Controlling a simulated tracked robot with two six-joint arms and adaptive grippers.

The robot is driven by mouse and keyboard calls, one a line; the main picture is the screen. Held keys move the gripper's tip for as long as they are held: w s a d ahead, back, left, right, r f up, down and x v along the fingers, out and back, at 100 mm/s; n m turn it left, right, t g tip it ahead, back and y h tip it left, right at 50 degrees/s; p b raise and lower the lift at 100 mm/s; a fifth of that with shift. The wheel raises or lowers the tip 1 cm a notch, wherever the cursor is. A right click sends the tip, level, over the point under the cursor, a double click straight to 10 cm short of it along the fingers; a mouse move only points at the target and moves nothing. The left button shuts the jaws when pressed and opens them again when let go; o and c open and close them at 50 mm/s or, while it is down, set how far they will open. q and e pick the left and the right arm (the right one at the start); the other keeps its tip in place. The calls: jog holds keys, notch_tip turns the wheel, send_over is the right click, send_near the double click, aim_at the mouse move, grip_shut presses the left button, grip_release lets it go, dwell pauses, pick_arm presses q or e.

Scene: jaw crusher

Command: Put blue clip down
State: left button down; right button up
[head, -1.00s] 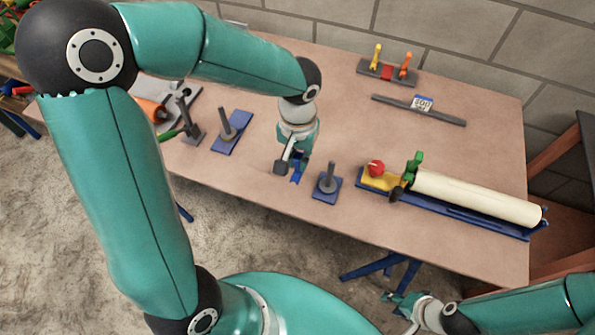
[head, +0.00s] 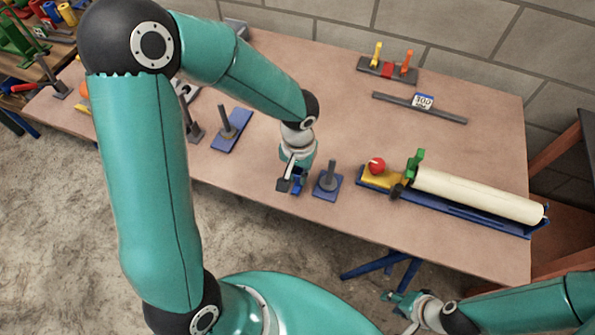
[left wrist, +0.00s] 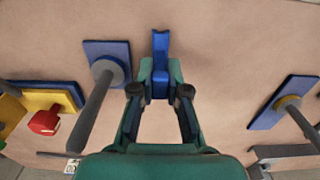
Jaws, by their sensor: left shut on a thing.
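The blue clip (left wrist: 160,58) is between the fingertips of my left gripper (left wrist: 160,88) in the left wrist view, sticking out ahead of them. In the head view the clip (head: 298,182) shows below my left gripper (head: 292,178), near the table's front edge. The gripper is shut on it. I cannot tell whether the clip touches the table. My right gripper (head: 397,304) is at the lower right, in front of the table; its fingers are too small to read.
A blue base with a grey post (head: 328,182) stands just right of the clip; a similar one (head: 231,128) stands to the left. Further right is a long blue stand (head: 470,216) with a cream roll (head: 478,194). Behind the clip the brown table (head: 310,85) is clear.

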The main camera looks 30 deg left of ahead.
pick_arm(q)
jog(key=c, duration=1.2)
grip_release()
jog(key=shift+r, duration=0.1)
notch_tip(320, 180, up, 12)
jog(key=shift+r+p, duration=0.1)
jog(key=shift+p, duration=0.5)
